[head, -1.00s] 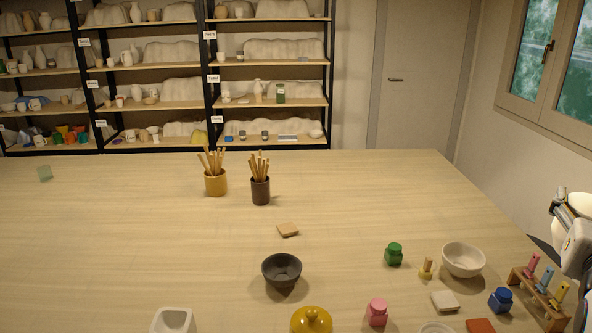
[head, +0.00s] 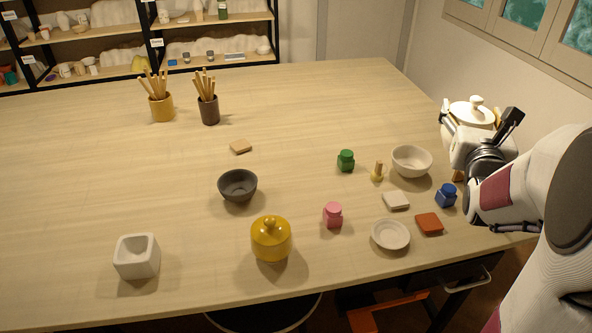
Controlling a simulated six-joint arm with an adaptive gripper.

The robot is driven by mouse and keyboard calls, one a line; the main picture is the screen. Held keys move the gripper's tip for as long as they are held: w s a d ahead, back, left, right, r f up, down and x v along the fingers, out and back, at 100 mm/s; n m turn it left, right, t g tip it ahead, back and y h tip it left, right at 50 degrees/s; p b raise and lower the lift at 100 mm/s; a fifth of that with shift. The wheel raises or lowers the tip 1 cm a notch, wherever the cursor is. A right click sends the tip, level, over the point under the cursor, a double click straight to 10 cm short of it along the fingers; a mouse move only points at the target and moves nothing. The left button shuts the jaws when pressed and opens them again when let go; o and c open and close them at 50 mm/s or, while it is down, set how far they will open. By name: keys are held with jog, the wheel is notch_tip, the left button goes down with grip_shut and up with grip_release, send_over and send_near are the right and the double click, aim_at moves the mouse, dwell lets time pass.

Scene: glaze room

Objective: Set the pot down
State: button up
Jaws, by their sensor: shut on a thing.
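The pot (head: 471,115) is off-white with a round-knobbed lid. It is at the right of the head view, held above the right part of the table (head: 300,110). My gripper (head: 455,128) is shut on it; the fingers are mostly hidden behind the wrist and the pot. The pot looks about upright. Its lower part is hidden by my gripper and arm.
Near the pot stand a cream bowl (head: 411,161), a blue jar (head: 446,195), a green jar (head: 346,160) and a white dish (head: 390,234). A yellow lidded pot (head: 271,240), dark bowl (head: 238,185) and pink jar (head: 333,215) stand further left. The table's back middle is clear.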

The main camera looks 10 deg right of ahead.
jog(key=w+a+f+n+t+y, duration=0.1)
jog(key=w+a+f+n+y, duration=0.3)
jog(key=w, duration=0.3)
jog(key=w+a+f+n+y, duration=0.1)
jog(key=w+a+f+y, duration=0.1)
jog(key=w+a+y, duration=0.35)
jog(key=w+a+f+n+t+y, duration=0.1)
jog(key=w+a+f+n+y, duration=0.25)
jog(key=w, duration=0.65)
jog(key=w+a+f+n+g+y, duration=0.1)
jog(key=a+f+n+g+y, duration=0.15)
jog(key=a, duration=0.35)
jog(key=w+a+f+n+g+y, duration=0.1)
jog(key=a+f+n+y, duration=0.1)
jog(key=a+y, duration=0.3)
jog(key=s+a+r+n+g+y, duration=0.2)
jog(key=s+a+n+g+y, duration=0.1)
jog(key=a, duration=0.4)
jog(key=shift+s+r+n+g, duration=0.2)
jog(key=shift+s+n+g, duration=0.5)
jog(key=shift+s+g, duration=0.2)
jog(key=shift+f, duration=2.55)
jog(key=shift+f, duration=2.3)
